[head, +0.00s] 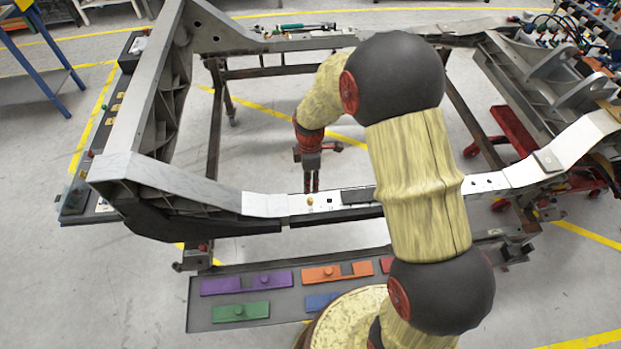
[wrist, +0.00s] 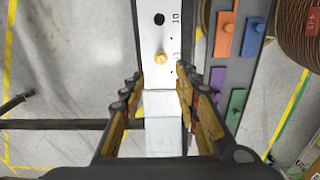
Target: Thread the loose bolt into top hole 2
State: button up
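The brass-coloured bolt (head: 310,201) is on the pale top face of the near chassis rail (head: 265,205). In the wrist view the bolt (wrist: 161,57) sits near the rail's midline, just ahead of my fingertips. Whether it sits in a hole or only on the surface, I cannot tell. My gripper (head: 311,188) points down close above or behind the rail, beside the bolt. In the wrist view my gripper (wrist: 160,76) is open and empty, its fingers on either side of the rail. A dark hole (wrist: 159,19) lies beyond the bolt, with small markings beside it. Which hole is number 2 is not readable.
A dark tray (head: 230,320) on the near side holds purple, orange, green and blue pieces. The chassis frame's left beam (head: 140,95) and right bracket (head: 550,75) rise around the arm. A red stand (head: 515,135) is under the right side.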

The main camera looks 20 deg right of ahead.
aim_at(310, 199)
jog(key=shift+f+b, duration=2.15)
jog(key=shift+f, duration=0.8)
jog(key=shift+s+r, duration=0.1)
jog(key=shift+f, duration=0.25)
jog(key=shift+f+b, duration=1.05)
jog(key=shift+f, duration=1.15)
jog(key=shift+r+p, duration=0.2)
jog(key=shift+p, duration=0.15)
jog(key=c, duration=0.4)
jog(key=c, duration=0.3)
